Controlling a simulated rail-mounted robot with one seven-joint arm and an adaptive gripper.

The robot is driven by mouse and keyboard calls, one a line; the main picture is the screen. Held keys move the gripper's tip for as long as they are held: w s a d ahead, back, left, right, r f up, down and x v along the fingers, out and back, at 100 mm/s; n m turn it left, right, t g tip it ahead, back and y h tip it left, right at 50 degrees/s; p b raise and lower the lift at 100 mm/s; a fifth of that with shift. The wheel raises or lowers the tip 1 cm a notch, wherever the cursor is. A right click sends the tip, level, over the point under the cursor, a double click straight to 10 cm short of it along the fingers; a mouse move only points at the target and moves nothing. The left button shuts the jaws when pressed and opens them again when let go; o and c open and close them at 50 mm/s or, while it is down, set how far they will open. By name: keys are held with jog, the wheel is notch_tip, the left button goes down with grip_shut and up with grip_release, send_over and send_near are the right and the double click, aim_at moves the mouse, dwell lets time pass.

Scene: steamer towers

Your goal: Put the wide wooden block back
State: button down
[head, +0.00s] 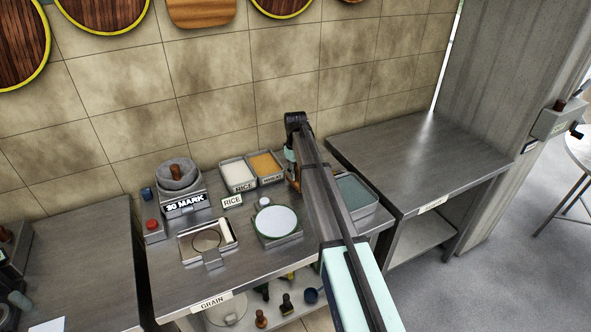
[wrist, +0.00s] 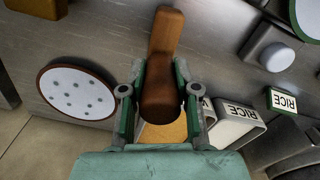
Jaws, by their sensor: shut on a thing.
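My gripper (wrist: 162,78) is shut on a brown wooden block (wrist: 165,35), with a finger on each side of it. The block has a long straight part and a rounded end nearer the wrist camera. In the head view my gripper (head: 291,160) is at the back of the grain counter, just right of the yellow-filled bin, and my arm partly hides it. A little brown (head: 296,184) shows below it there. I cannot tell whether the block touches the counter. Another brown wooden piece (wrist: 38,7) is cut off at the wrist view's top left corner.
The grain counter (head: 165,285) holds a rice bin (head: 238,175), a yellow-filled bin (head: 265,166), a round-topped scale (head: 276,222), a metal frame tray (head: 207,241) and a grey tray (head: 355,192). A dotted white disc (wrist: 77,90) is beside my gripper. The right counter (head: 420,155) is bare.

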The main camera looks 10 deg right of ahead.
jog(key=shift+f, duration=0.35)
jog(key=shift+f, duration=0.5)
dwell(0.6)
jog(key=c, duration=0.8)
grip_release()
notch_tip(320, 180, up, 12)
